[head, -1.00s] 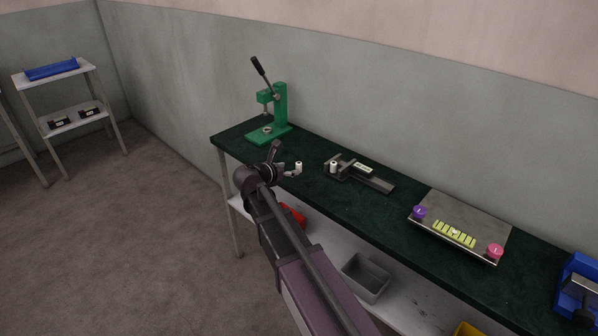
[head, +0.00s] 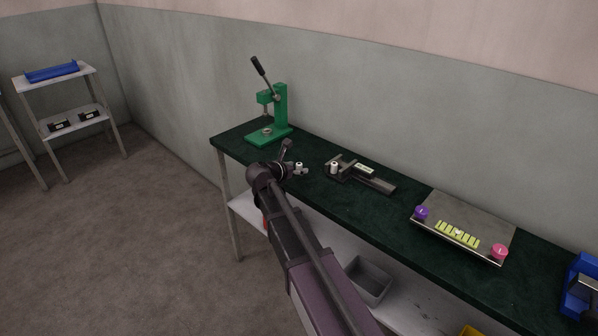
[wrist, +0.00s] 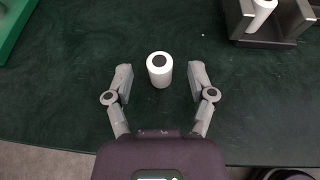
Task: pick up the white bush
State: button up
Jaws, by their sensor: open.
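The white bush (wrist: 160,74) is a small white cylinder with a dark round centre on its top end. It stands upright on the dark green bench top. In the head view the bush (head: 298,168) is partly hidden by my gripper. My gripper (wrist: 159,80) is open, with one finger on each side of the bush and a gap visible on both sides. In the head view my gripper (head: 292,160) is low over the bench, toward its left end. A second white cylinder (head: 333,168) sits in a dark grey fixture to the right, and it also shows in the wrist view (wrist: 262,14).
A green lever press (head: 277,115) stands behind on the left. The dark fixture (head: 372,182) is close on the right. A tilted panel (head: 470,220) with coloured knobs is farther right. A grey bin (head: 367,280) sits on the lower shelf. Bench space around the bush is clear.

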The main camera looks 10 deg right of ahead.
jog(key=shift+w+d+f, duration=0.3)
jog(key=shift+w+d, duration=0.1)
jog(key=shift+d, duration=0.1)
jog(key=shift+c, duration=0.2)
jog(key=c, duration=0.9)
